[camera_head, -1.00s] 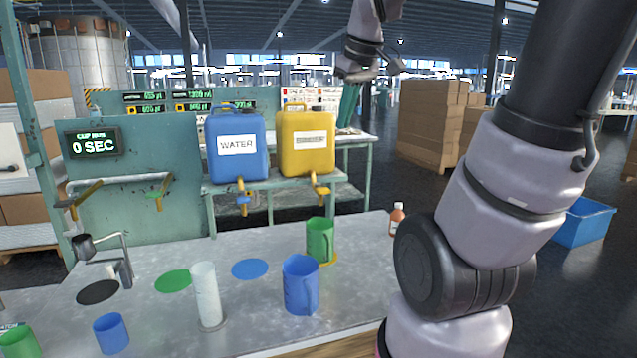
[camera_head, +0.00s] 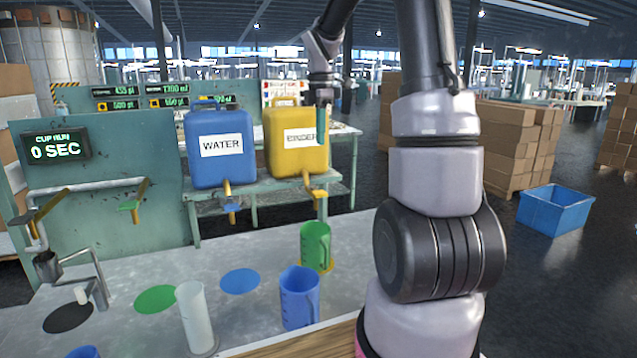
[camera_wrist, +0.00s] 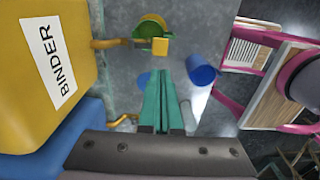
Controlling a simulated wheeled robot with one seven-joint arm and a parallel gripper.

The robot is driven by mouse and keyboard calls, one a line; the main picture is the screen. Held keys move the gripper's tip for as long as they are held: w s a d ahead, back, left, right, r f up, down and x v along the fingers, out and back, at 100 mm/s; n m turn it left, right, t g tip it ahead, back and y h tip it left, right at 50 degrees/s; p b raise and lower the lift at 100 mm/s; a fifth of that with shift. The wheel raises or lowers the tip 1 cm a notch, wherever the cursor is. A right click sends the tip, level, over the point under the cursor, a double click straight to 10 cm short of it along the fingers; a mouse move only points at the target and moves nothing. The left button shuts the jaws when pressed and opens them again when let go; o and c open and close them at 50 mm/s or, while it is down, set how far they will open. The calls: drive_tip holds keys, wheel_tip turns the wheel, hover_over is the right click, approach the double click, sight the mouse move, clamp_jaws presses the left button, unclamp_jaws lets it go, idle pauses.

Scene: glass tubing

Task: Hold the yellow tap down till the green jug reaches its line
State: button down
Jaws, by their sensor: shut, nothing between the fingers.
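The yellow tap (camera_head: 318,193) sticks out from the foot of the yellow BINDER can (camera_head: 297,150). The green jug (camera_head: 315,245) stands upright under it on a yellow disc (camera_head: 327,268). Its line and its fill level cannot be made out. My gripper (camera_head: 321,138), with teal fingers, is shut and empty, pointing down in front of the can's right side, above the tap and apart from it. In the wrist view the fingers (camera_wrist: 165,75) point toward the tap (camera_wrist: 160,46), with the jug (camera_wrist: 150,22) partly hidden just beyond it.
A blue WATER can (camera_head: 220,145) with a blue tap (camera_head: 231,207) stands left of the yellow one. A blue jug (camera_head: 299,297) and a white cylinder (camera_head: 196,317) stand on the bench. A display (camera_head: 56,147) reads CUP RUN 0 SEC. A blue crate (camera_head: 556,208) is at right.

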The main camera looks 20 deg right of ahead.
sight(321, 193)
drive_tip(key=shift+f, duration=0.1)
wheel_tip(321, 193, down, 14)
drive_tip(key=shift+r, duration=0.1)
idle(0.5)
